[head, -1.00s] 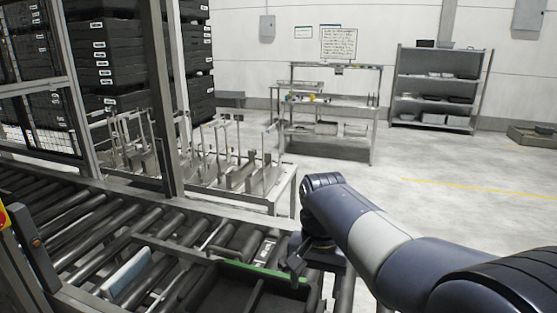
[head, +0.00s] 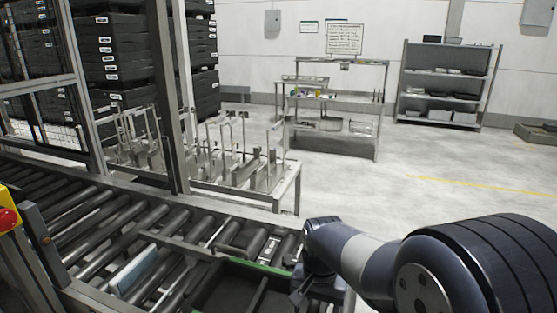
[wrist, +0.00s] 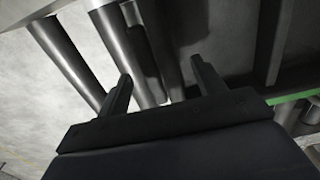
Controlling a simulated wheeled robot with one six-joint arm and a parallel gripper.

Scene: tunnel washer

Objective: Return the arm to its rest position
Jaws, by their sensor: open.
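My arm (head: 365,258) reaches in from the lower right of the head view, over the near edge of the roller conveyor. My gripper (wrist: 163,85) shows in the wrist view as two dark fingers set apart, with nothing between them. In the head view my gripper (head: 300,288) is small and dark, beside a dark tray with a green edge (head: 262,266). Whether it touches the tray is not clear. Metal rollers (wrist: 125,50) lie beyond the fingers in the wrist view.
The roller conveyor (head: 75,215) runs along the left, with a pale blue flat item (head: 135,270) on it. A rack of metal uprights (head: 285,185) stands behind it. A red button (head: 8,219) is at the left edge. The floor (head: 430,165) at right is open.

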